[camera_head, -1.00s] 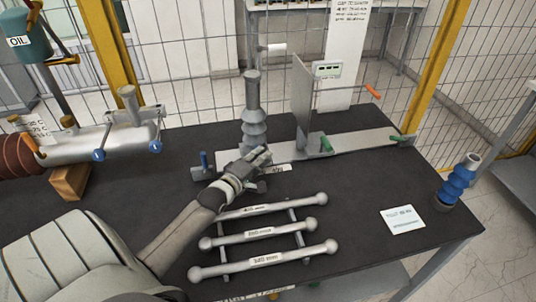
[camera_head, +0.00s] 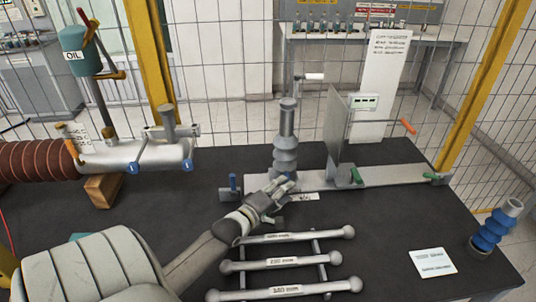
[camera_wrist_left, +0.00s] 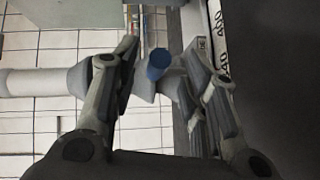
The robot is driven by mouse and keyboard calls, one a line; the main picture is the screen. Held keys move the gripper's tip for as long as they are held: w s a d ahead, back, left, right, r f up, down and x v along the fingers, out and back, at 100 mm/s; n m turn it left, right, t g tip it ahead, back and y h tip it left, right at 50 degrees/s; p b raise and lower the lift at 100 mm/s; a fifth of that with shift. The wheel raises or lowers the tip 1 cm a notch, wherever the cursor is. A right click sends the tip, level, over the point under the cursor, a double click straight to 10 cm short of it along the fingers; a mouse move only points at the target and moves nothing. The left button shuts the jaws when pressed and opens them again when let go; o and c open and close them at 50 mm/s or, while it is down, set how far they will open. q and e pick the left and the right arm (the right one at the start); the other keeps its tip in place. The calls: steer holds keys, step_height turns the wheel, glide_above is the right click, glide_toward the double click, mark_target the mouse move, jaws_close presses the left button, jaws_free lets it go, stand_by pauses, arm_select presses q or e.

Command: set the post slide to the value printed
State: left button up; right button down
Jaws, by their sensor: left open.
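The grey ribbed post (camera_head: 286,145) stands upright on a pale slide rail (camera_head: 395,172) at the back of the dark table. A blue lever (camera_head: 233,187) stands at the rail's left end. My left gripper (camera_head: 283,186) is just in front of the post's base, hiding part of it. In the left wrist view its fingers (camera_wrist_left: 160,60) are open, with a blue round knob (camera_wrist_left: 158,58) showing between them. I cannot tell whether they touch it. A white scale strip (camera_wrist_left: 221,50) with printed numbers runs to the right of the fingers. My right gripper is not in view.
Three labelled rods (camera_head: 285,262) lie on a rack in front. A printed card (camera_head: 433,262) and a blue ribbed insulator (camera_head: 493,229) are at right. A grey plate (camera_head: 338,128) and display (camera_head: 364,101) stand right of the post. A wire fence is behind.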

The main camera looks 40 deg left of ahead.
arm_select(q)
steer(key=s+r, duration=0.1)
steer(key=s, duration=0.7)
steer(key=shift+d, duration=0.35)
